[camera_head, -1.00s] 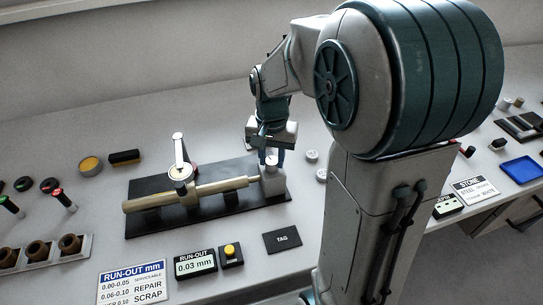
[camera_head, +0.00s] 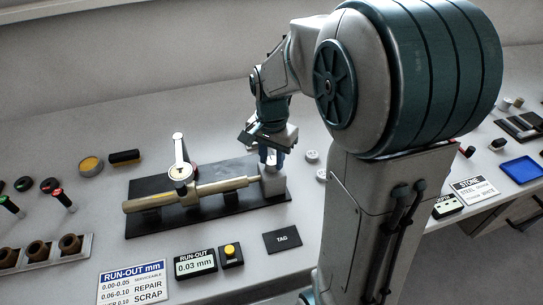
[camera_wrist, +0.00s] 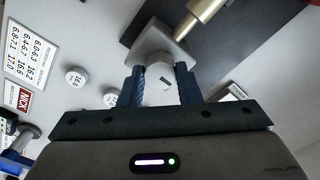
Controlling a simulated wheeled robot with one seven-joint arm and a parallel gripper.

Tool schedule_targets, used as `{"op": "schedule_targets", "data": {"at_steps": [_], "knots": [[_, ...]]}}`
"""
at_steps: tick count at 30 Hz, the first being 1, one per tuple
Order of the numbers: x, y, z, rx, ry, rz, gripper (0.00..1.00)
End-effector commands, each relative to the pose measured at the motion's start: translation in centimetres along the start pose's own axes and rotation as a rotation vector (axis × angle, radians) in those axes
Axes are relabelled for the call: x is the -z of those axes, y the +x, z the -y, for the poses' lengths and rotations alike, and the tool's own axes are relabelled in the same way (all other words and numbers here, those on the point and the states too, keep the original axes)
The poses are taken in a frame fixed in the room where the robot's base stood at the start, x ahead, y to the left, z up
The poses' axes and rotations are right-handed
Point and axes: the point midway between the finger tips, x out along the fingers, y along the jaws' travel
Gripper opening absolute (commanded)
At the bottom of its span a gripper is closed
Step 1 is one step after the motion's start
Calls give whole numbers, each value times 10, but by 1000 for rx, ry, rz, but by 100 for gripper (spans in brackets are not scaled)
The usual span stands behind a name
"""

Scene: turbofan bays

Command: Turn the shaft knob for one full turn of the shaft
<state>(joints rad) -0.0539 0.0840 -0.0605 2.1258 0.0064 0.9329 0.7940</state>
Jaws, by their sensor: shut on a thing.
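The brass shaft (camera_head: 215,189) lies level on a black base plate (camera_head: 150,222), with a dial gauge (camera_head: 180,173) on its arm above the shaft. A grey block (camera_head: 272,185) stands at the shaft's right end. My gripper (camera_head: 270,161) points down over this block. In the wrist view my gripper (camera_wrist: 160,88) has its two blue fingers on either side of the pale round knob (camera_wrist: 159,84), shut on it. In the head view the fingers largely hide the knob.
The run-out display (camera_head: 195,264) reads 0.03 mm, beside a yellow button (camera_head: 230,250). A run-out chart (camera_head: 131,284) and a black TAG plate (camera_head: 282,242) lie in front. Small white discs (camera_head: 312,156) sit right of the fixture.

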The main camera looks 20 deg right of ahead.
Motion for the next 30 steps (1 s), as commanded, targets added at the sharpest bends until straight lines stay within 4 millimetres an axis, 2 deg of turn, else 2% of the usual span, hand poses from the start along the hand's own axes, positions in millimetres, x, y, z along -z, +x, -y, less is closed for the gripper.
{"op": "schedule_targets", "data": {"at_steps": [2,3,5,13,17,20,30], "knots": [[1,-2,1,4,-1,-4,8],[1,-2,1,4,-1,-4,39],[1,-2,1,4,-1,-4,52],[0,-1,0,2,-1,-2,52],[1,-10,1,3,-1,-3,52],[1,-25,1,4,-1,-4,52],[1,-102,1,5,-1,-6,52]]}}
